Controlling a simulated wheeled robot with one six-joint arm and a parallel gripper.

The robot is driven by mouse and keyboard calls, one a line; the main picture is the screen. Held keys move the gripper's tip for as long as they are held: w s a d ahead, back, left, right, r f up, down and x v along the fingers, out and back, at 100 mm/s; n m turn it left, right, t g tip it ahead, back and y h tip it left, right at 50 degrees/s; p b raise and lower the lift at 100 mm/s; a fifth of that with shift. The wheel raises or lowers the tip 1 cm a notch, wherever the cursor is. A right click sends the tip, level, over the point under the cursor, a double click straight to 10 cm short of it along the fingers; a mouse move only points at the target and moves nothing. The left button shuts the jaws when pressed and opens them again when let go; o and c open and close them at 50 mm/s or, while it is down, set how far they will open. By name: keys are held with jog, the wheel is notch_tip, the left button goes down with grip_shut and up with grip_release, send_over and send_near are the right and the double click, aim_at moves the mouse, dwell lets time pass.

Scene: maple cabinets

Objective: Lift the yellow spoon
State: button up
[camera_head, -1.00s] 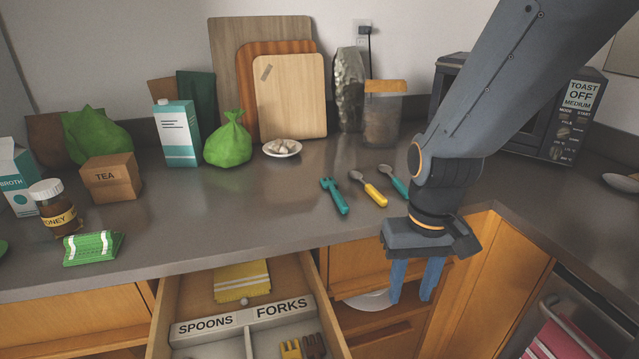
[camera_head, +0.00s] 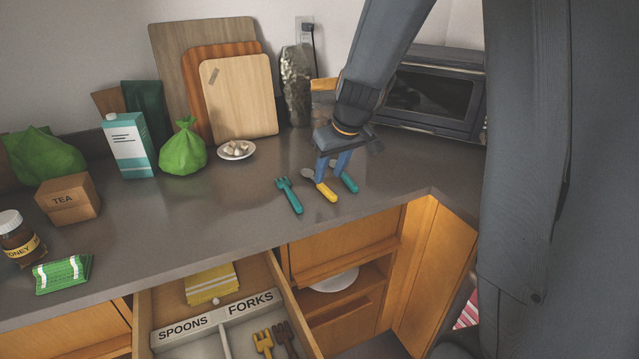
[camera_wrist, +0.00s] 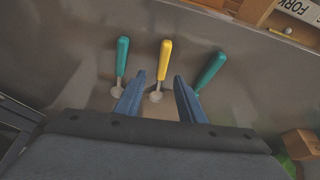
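The yellow spoon (camera_head: 328,193) lies on the grey counter, between a teal fork (camera_head: 290,195) on its left and a teal spoon (camera_head: 349,183) on its right. My gripper (camera_head: 329,178) is open just above it. In the wrist view, the yellow handle (camera_wrist: 165,60) points away from me and the grey bowl lies between my two blue fingers (camera_wrist: 159,77). I cannot tell whether the fingertips touch the counter. The teal spoon (camera_wrist: 122,56) is left of the left finger. The right finger hides the head of the teal fork (camera_wrist: 211,70).
An open drawer (camera_head: 289,305) with spoon and fork compartments juts out below the counter (camera_head: 230,215). A plate of garlic (camera_head: 236,150), cutting boards (camera_head: 240,98) and a toaster oven (camera_head: 430,95) stand behind.

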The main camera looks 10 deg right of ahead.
aim_at(323, 186)
jog(key=shift+p+x, duration=0.55)
jog(key=shift+x, duration=1.8)
jog(key=shift+a, duration=0.15)
grip_shut()
